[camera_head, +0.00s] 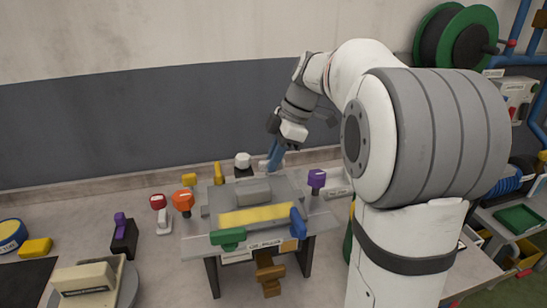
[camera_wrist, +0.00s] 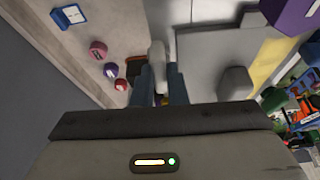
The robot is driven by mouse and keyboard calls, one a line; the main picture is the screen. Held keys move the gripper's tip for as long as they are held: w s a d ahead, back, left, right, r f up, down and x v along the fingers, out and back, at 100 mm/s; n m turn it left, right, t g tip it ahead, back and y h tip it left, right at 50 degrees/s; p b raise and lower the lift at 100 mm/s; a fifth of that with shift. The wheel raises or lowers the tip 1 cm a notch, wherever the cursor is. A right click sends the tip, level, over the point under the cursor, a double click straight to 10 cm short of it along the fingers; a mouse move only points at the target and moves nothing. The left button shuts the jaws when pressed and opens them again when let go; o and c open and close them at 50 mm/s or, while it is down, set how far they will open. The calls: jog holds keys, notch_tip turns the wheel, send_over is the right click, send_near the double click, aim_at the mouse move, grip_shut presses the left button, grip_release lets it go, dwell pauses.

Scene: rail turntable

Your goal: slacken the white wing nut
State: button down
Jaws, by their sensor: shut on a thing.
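The white wing nut (camera_wrist: 157,54) shows as a pale elongated piece between the two blue fingers of my gripper (camera_wrist: 159,80) in the wrist view. The fingers are shut on it. In the head view my gripper (camera_head: 274,160) reaches down at the back edge of the grey fixture, and a white end of the wing nut (camera_head: 263,165) shows beside the fingertips. The nut's stud and lower part are hidden by the fingers.
The grey fixture table (camera_head: 195,246) carries orange, green, blue and purple handles around a yellow bar (camera_head: 254,216). A white knob (camera_head: 243,160) stands just left of my gripper. Red (camera_head: 157,201) and purple (camera_head: 121,221) handles stand further left. A wall rises behind.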

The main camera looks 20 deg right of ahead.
jog(key=c, duration=1.4)
grip_release()
jog(key=shift+c, duration=0.2)
jog(key=shift+r, duration=0.1)
jog(key=v, duration=0.7)
jog(key=shift+d+r, duration=0.2)
jog(key=shift+r, duration=0.05)
jog(key=shift+r, duration=0.1)
